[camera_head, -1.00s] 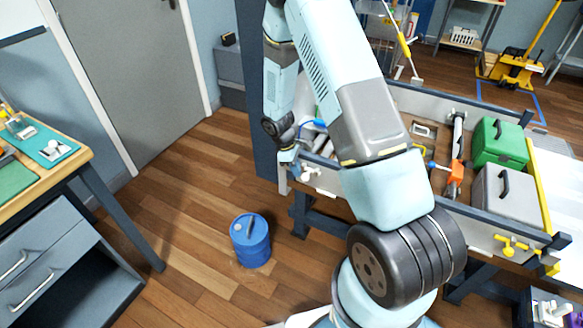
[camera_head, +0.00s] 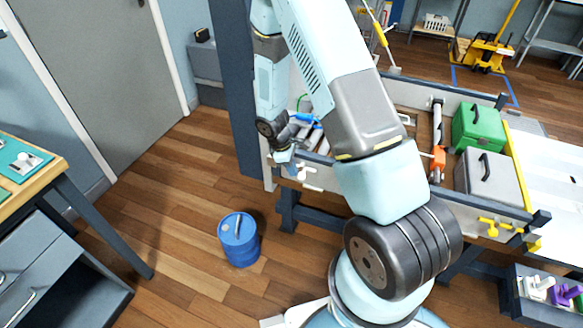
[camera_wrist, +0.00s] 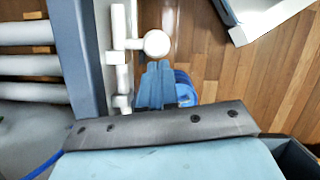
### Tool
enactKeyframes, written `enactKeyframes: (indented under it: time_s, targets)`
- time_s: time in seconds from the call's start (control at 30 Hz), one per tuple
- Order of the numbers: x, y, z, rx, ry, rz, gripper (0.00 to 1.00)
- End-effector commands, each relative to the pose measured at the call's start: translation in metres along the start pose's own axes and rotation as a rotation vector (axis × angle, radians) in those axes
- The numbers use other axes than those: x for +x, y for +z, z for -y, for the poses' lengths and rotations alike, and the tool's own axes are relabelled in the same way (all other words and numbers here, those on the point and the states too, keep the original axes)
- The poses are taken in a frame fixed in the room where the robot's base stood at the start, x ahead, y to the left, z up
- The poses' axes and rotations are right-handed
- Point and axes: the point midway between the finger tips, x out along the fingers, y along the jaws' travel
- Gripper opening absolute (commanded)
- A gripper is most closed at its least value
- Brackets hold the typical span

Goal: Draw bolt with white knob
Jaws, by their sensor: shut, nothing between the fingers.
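The bolt with the white knob is on the outer face of the grey bench wall. In the wrist view its white rod (camera_wrist: 120,50) runs along the dark blue edge, and its round white knob (camera_wrist: 157,43) sticks out to the right. My gripper (camera_wrist: 157,66) has its blue fingers closed together and empty, just below the knob in that picture; a small gap seems to lie between them. In the head view the white knob (camera_head: 303,174) is small, and my gripper (camera_head: 289,168) is close beside it, partly hidden by my wrist.
The bench holds rollers, a green case (camera_head: 478,128) and a grey case (camera_head: 492,177). A yellow bolt (camera_head: 492,228) is on its front. A blue drum (camera_head: 240,240) stands on the floor below. A unit with white and purple handles (camera_head: 550,292) is at bottom right.

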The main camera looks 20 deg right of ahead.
Motion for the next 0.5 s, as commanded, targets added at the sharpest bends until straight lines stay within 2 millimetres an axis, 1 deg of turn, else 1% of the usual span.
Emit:
enactKeyframes:
  time_s: [0.03,0.27,0.37,0.5]
  targets:
    - [0.002,0.005,0.0,0.004,-0.005,0.009,0.0]
    - [0.002,0.005,0.0,0.006,-0.006,0.013,0.0]
    - [-0.001,-0.002,0.001,0.005,-0.005,0.011,0.0]
    - [-0.011,-0.021,0.002,0.004,-0.003,0.006,0.0]
